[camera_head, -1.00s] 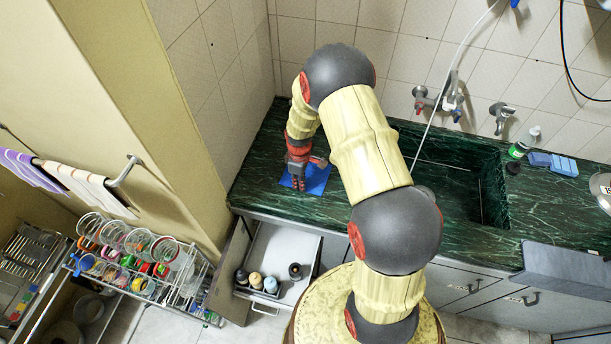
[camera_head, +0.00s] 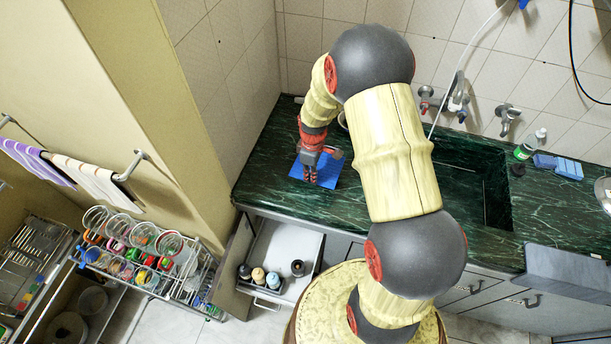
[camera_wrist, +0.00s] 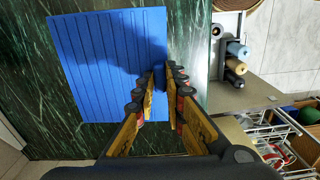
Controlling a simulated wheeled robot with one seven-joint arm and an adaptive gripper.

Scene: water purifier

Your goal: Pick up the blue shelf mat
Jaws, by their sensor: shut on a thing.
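The blue shelf mat (camera_head: 328,170) is a flat, ribbed blue sheet at the left end of the dark green marble counter. My gripper (camera_head: 311,178) points down at it and is shut on its edge. In the wrist view the mat (camera_wrist: 100,60) spreads to the left of the fingers, and its right edge runs between the fingertips (camera_wrist: 160,76). Whether the mat is clear of the counter is hard to tell. The gripped part of the edge is partly hidden by the fingers.
An open drawer (camera_head: 282,244) with several small bottles lies below the counter (camera_head: 265,165). A wire rack (camera_head: 205,270) with jars stands at lower left. The sink (camera_head: 462,185) is to the right. Tiled walls close the counter's back and left sides.

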